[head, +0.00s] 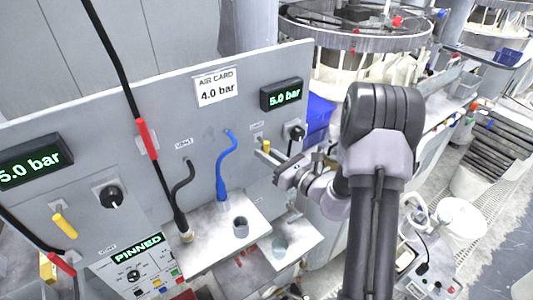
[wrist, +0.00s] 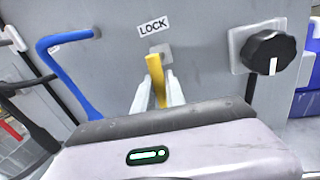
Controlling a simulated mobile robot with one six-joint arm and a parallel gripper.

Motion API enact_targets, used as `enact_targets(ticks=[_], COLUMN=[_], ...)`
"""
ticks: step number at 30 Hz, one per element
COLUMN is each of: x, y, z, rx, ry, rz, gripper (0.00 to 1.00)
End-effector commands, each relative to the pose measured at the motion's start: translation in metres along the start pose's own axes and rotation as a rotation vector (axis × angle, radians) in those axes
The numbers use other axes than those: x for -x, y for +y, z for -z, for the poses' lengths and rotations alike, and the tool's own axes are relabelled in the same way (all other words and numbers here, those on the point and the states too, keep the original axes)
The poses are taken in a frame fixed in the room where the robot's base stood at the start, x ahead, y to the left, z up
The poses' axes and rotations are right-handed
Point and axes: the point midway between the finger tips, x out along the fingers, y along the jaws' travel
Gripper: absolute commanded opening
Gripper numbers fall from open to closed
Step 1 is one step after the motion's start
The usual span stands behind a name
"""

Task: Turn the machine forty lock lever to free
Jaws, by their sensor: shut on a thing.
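The yellow lock lever (wrist: 156,78) is on the grey panel in the wrist view, under a label reading LOCK (wrist: 153,27). It slants slightly, its top at the mount and its lower end between my fingers. My gripper (wrist: 158,92) is shut on the lever, one pale finger on each side. In the head view the lever (head: 266,146) shows as a small yellow bar just above and left of my gripper (head: 276,165). My gripper hides the lever's lower end.
A black knob (wrist: 269,52) is right of the lever; a blue hose (wrist: 65,65) is left. In the head view, displays read 5.0 bar (head: 284,95) and PINNED (head: 138,249), and a card (head: 216,88) reads AIR CARD 4.0 bar. A second yellow lever (head: 64,225) is far left.

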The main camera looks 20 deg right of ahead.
Motion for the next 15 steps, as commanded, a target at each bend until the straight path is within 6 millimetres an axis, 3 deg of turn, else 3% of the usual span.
enact_targets(ticks=[15], x=[-0.003], y=[0.013], z=[-0.004], rx=[-0.442], ry=[-0.087], rz=[0.0], gripper=[0.0])
